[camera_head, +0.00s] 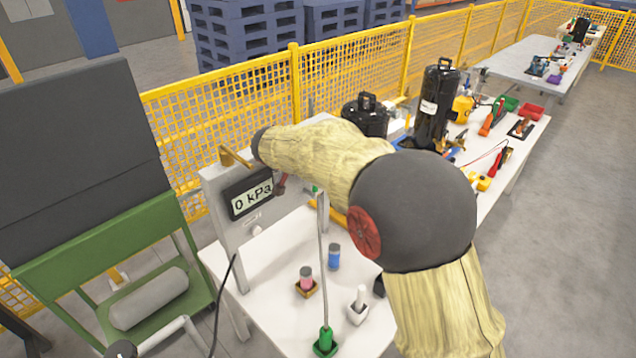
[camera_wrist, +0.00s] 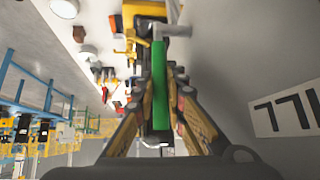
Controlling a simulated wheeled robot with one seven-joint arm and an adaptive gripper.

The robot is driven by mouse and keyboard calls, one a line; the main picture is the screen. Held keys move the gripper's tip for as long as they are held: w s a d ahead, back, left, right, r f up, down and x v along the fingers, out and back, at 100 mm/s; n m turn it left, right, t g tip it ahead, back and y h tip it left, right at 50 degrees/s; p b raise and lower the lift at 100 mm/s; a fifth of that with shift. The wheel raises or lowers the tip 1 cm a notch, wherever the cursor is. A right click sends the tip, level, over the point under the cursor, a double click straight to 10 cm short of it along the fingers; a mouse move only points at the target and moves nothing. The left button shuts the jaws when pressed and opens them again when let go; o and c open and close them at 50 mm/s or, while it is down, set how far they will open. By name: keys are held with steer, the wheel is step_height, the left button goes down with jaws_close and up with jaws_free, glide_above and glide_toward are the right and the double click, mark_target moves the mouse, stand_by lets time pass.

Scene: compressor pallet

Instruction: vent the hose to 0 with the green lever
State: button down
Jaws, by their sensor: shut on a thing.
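The display (camera_head: 251,197) on the grey upright panel (camera_head: 222,215) reads 0 kPa in the head view. The green lever (camera_wrist: 160,85) shows in the wrist view as a long green bar. My gripper (camera_wrist: 161,98) is shut on it, with one finger along each side. A yellow part (camera_wrist: 143,14) lies just beyond the lever's far end. In the head view my arm hides the gripper and most of the lever. The hose cannot be made out clearly.
On the white table (camera_head: 275,250) stand a pink-topped container (camera_head: 306,281), a blue one (camera_head: 334,257), a white piece (camera_head: 358,304) and a green holder (camera_head: 325,343) with a thin rod. Black tanks (camera_head: 437,105) stand behind my arm. A yellow mesh fence (camera_head: 220,115) runs behind.

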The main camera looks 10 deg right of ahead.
steer(key=shift+s+a, duration=0.1)
stand_by(0.4)
steer(key=c, duration=1.8)
jaws_free()
steer(key=v, duration=0.7)
steer(key=shift+s+a+r, duration=0.1)
steer(key=shift+a, duration=0.05)
steer(key=shift+c, duration=0.5)
